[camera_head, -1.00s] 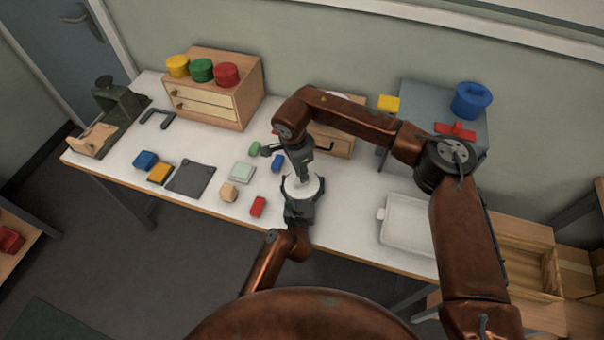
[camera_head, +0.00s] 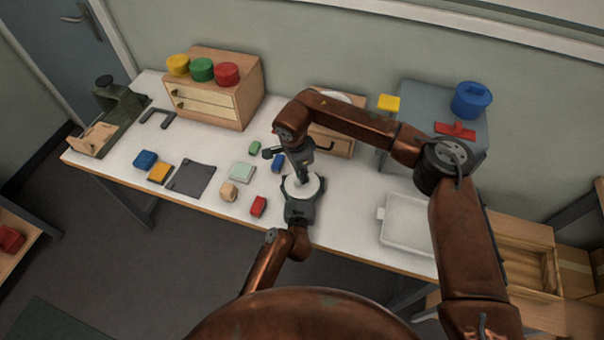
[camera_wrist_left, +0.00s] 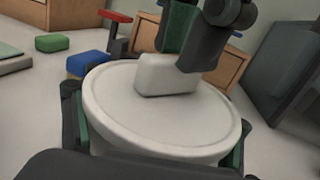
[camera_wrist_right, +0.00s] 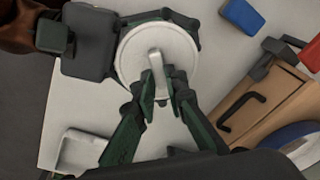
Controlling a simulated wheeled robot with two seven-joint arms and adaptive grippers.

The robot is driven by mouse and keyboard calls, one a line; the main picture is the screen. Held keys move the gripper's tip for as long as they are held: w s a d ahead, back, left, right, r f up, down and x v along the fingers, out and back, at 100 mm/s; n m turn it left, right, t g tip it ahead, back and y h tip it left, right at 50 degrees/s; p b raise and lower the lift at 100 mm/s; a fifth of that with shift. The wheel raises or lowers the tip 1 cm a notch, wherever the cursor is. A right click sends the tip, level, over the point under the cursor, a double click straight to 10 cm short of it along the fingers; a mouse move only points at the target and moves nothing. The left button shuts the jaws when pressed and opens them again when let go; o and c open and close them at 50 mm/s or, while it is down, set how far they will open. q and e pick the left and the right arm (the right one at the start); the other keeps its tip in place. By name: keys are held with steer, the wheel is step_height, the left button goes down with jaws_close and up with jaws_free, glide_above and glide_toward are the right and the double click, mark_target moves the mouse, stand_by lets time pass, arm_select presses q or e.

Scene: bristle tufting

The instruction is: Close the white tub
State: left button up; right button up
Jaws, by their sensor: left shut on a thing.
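The white tub (camera_wrist_left: 150,150) stands near the table's front edge. Its round white lid (camera_wrist_left: 120,110) lies over the tub's mouth and looks nearly level; I cannot tell whether it is fully pressed down. My left gripper (camera_head: 301,205) is shut around the tub's sides, with its fingers on both flanks in the left wrist view. My right gripper (camera_wrist_right: 157,88) points down from above, its fingertips on either side of the lid's bar-shaped white handle (camera_wrist_right: 155,62). The fingers are very close to the handle; whether they press on it is unclear.
A red block (camera_head: 258,206), a wooden block (camera_head: 228,191) and a blue block (camera_head: 278,163) lie left of the tub. A white tray (camera_head: 408,222) lies to the right. A small wooden drawer unit (camera_head: 335,140) stands behind. Clear table lies between tub and tray.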

mark_target(302, 190)
steer(key=shift+s+f, duration=0.1)
steer(key=shift+s+a+r, duration=0.15)
steer(key=shift+r, duration=1.8)
arm_select(q)
steer(key=o, duration=2)
steer(key=s, duration=0.8)
steer(key=s+a, duration=0.1)
steer(key=s, duration=0.3)
steer(key=shift+a, duration=0.1)
steer(key=shift+f, duration=0.1)
arm_select(e)
steer(key=shift+f, duration=0.15)
